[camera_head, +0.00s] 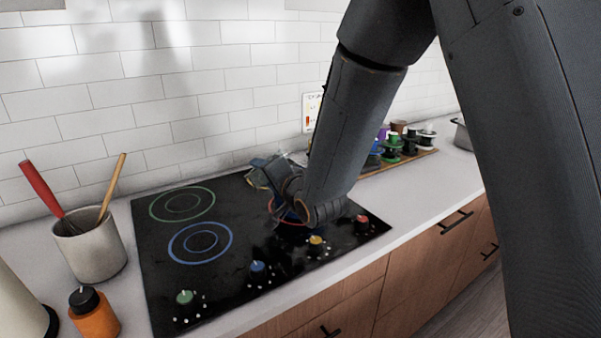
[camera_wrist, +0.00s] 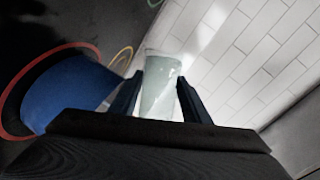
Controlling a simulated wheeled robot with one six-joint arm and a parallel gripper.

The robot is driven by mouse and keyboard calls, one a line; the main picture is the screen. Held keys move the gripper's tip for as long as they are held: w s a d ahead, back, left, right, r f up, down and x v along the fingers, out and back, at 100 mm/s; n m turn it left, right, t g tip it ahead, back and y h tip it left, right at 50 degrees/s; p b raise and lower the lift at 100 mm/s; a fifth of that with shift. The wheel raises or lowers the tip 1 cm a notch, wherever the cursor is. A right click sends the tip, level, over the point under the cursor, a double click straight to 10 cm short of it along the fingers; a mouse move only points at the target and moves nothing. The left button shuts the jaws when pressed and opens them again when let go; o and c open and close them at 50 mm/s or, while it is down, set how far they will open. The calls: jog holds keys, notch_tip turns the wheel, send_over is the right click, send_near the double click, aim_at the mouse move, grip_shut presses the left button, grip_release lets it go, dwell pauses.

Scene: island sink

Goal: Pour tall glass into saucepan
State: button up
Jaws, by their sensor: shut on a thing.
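My gripper (camera_head: 262,176) is shut on the tall glass (camera_wrist: 160,84), a pale, translucent, tapered tumbler that sits between both fingers in the wrist view. In the head view the glass is hard to make out against the tiles. The gripper is above the back right part of the black cooktop. A blue rounded thing (camera_wrist: 62,94), which looks like the saucepan, sits at the red-ringed burner, left of the glass in the wrist view. In the head view my arm and gripper hide most of it. I cannot tell whether the glass holds liquid.
The cooktop (camera_head: 215,275) has clear green- and blue-ringed burners at left. A utensil crock (camera_head: 92,250) and an orange bottle (camera_head: 94,318) stand left of it. A rack of spice jars (camera_head: 405,145) and a grey pot (camera_head: 462,135) stand at right. The tiled wall (camera_head: 180,90) is close behind.

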jog(key=shift+m+y, duration=0.3)
jog(key=shift+m, duration=0.2)
dwell(0.3)
jog(key=shift+w+d+r+m+g+p, duration=0.3)
jog(key=shift+w+d+r+m+p, duration=0.2)
jog(key=shift+d+m+p, duration=0.25)
dwell(0.5)
jog(key=shift+r+m+y+p, duration=0.3)
jog(key=shift+r+m+p, duration=0.3)
jog(key=shift+p, duration=0.2)
dwell(0.3)
jog(key=shift+w+d+r+m, duration=0.1)
jog(key=shift+r+m, duration=0.05)
jog(key=shift+m, duration=0.1)
